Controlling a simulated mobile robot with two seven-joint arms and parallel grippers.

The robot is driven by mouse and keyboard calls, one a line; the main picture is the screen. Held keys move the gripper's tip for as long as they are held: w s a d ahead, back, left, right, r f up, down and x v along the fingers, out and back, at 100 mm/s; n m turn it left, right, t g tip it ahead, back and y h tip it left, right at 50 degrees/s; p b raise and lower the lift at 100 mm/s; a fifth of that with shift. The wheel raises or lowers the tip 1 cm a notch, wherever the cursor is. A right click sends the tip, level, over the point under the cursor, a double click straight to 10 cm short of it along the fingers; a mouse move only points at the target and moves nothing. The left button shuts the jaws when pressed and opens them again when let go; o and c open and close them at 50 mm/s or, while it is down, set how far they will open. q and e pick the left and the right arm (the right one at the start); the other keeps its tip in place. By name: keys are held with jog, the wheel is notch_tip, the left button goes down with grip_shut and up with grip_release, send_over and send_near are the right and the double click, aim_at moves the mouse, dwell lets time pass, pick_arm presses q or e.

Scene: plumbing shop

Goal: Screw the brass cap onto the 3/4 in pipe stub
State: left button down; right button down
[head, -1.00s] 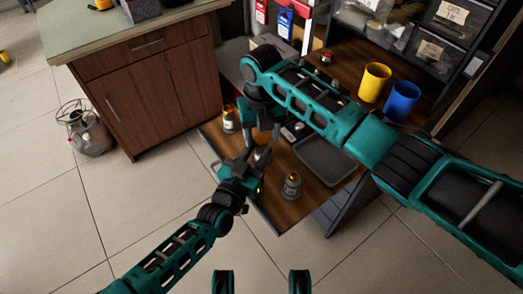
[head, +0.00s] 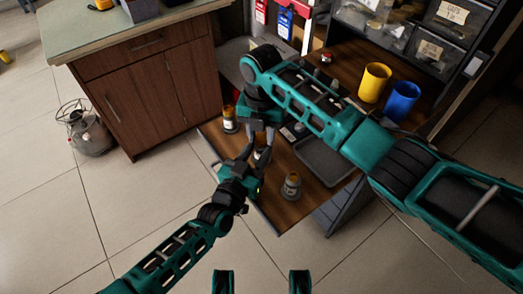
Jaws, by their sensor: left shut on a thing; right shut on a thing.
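Three short upright fittings stand in a row on the wooden bench top: the back one (head: 229,120) and the front one (head: 291,186) have orange-brown tops, and the middle one (head: 261,156) is partly hidden by my grippers. I cannot read which is the 3/4 in pipe stub. My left gripper (head: 255,153) is shut on the middle stub from the front left. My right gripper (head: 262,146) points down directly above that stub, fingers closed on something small. The brass cap is hidden between its fingertips; I cannot tell whether it touches the stub.
A dark grey tray (head: 324,162) lies right of the stubs on the bench top (head: 277,211). A yellow cup (head: 374,83) and a blue cup (head: 402,101) stand farther back, near labelled bins (head: 432,52).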

jog(key=m, duration=0.4)
jog(key=c, duration=1.9)
grip_release()
jog(key=m, duration=0.4)
jog(key=shift+o, duration=0.2)
jog(key=m, duration=0.8)
grip_shut()
jog(key=m, duration=0.6)
grip_release()
jog(key=m, duration=0.8)
grip_shut()
